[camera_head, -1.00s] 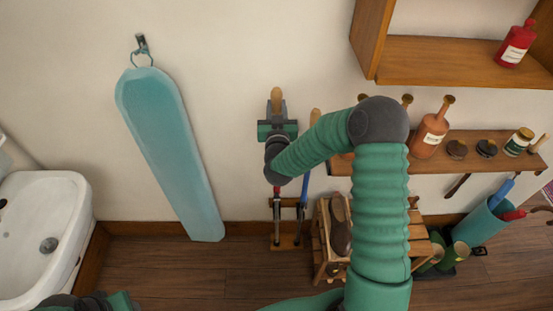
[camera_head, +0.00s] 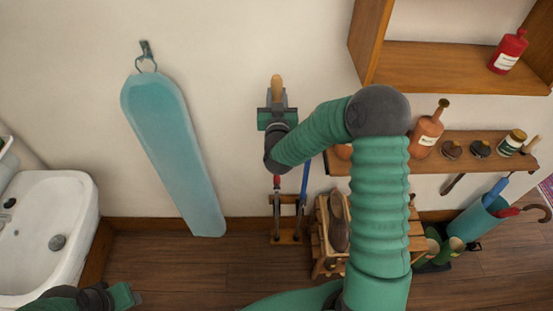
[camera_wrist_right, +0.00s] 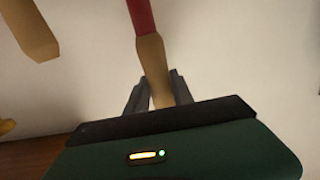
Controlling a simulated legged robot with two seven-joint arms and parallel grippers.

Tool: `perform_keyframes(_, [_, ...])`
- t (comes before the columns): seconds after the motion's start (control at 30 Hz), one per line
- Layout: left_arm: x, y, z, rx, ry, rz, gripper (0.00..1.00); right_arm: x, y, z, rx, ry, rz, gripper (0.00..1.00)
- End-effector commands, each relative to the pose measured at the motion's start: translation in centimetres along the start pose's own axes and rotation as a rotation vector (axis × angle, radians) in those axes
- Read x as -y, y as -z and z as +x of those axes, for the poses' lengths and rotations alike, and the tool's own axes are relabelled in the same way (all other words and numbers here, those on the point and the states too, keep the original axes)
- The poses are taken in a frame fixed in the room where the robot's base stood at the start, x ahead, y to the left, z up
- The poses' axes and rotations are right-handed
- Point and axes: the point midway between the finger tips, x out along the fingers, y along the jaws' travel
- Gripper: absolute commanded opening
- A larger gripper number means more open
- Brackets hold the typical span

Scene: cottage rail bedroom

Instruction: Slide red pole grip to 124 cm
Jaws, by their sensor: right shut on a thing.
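The red pole (camera_head: 277,182) stands upright against the wall in a small wooden floor stand, and its red shaft also shows in the wrist view (camera_wrist_right: 141,18). Its wooden grip (camera_head: 276,86) sticks up above my right gripper (camera_head: 277,108). In the wrist view, the grip (camera_wrist_right: 153,65) runs between the two grey fingers, and my right gripper is shut on it. My forearm and wrist hide part of the pole. The blue pole (camera_head: 304,182) stands just to the right; its top is hidden in the head view. My left gripper (camera_head: 125,295) is low at the left edge, its jaws unclear.
An ironing board (camera_head: 175,150) hangs left of the poles, with a sink (camera_head: 75,205) farther left. A wooden shelf (camera_head: 395,163) with bottles and jars is close to my right arm. A slatted wooden rack (camera_head: 322,245) with a shoe stands below.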

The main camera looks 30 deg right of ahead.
Motion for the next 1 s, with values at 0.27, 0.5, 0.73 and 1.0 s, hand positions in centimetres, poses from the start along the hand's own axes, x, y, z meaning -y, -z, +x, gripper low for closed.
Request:
perform_keyframes(0.27, [0.0, 0.3, -1.4, 0.0, 0.0, 0.0, 0.36, 0.0, 2.1, 0.0, -0.003, 0.0, 0.0, 0.0])
perform_keyframes(0.5, [0.0, 0.6, -2.4, 0.0, 0.0, 0.0, 0.36, 0.1, 3.5, 0.0, -0.003, 0.001, -0.001, 0.0])
perform_keyframes(0.73, [0.0, 0.8, -3.4, 0.0, 0.0, 0.0, 0.36, 0.0, 4.9, 0.0, -0.004, 0.001, 0.0, 0.0])
perform_keyframes(1.0, [0.0, 0.9, -3.7, 0.0, 0.0, 0.0, 0.36, 0.0, 5.5, 0.0, -0.003, 0.0, 0.0, 0.0])
